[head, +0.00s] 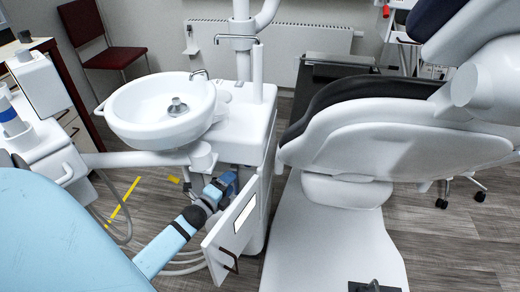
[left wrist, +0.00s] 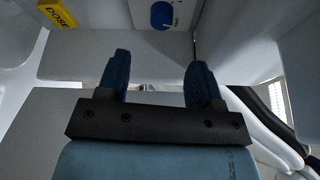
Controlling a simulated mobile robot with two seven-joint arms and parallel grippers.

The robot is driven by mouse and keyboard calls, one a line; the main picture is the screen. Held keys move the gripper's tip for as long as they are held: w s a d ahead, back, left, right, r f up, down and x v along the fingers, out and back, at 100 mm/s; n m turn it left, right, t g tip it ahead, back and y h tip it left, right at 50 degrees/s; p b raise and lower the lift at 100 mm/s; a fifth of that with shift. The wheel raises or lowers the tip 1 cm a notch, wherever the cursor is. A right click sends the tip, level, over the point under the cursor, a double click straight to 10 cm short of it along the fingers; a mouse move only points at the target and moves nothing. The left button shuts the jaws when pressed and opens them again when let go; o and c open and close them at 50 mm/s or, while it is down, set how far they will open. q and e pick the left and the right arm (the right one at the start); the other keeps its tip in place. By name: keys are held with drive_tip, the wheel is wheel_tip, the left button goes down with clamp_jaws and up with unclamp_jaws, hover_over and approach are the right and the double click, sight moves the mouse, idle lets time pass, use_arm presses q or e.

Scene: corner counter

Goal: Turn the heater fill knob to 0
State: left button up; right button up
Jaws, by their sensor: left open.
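A round blue knob (left wrist: 163,15) with a white plate around it shows at the top edge of the left wrist view, partly cut off. Its label is cut off, so I cannot tell its setting or confirm that it is the heater fill knob. My left gripper (left wrist: 160,72) is open and empty, its two blue fingers pointing toward the panel, apart from the knob. In the head view my left gripper (head: 222,188) reaches into the opening under the basin, behind the open door. The knob is hidden there. My right gripper is not in view.
A yellow DOSE label (left wrist: 58,13) is left of the knob. The open white cabinet door (head: 232,230) with a brown handle stands close beside my left arm. The white basin (head: 160,105) is above. A dental chair (head: 370,150) stands to the right. Hoses hang below left.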

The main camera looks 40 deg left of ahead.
use_arm(q)
drive_tip(key=w+b, duration=0.1)
drive_tip(key=w, duration=0.3)
drive_tip(key=w+a+b, duration=0.1)
drive_tip(key=w, duration=0.3)
drive_tip(key=w+b, duration=0.1)
drive_tip(key=w, duration=0.3)
drive_tip(key=shift+w+a+f, duration=0.2)
drive_tip(key=shift+a, duration=0.05)
drive_tip(key=shift+w, duration=0.5)
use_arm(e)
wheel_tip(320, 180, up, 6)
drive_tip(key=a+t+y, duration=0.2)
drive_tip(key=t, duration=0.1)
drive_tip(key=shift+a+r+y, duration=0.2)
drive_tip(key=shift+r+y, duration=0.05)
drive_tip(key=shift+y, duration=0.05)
use_arm(q)
drive_tip(key=c, duration=0.9)
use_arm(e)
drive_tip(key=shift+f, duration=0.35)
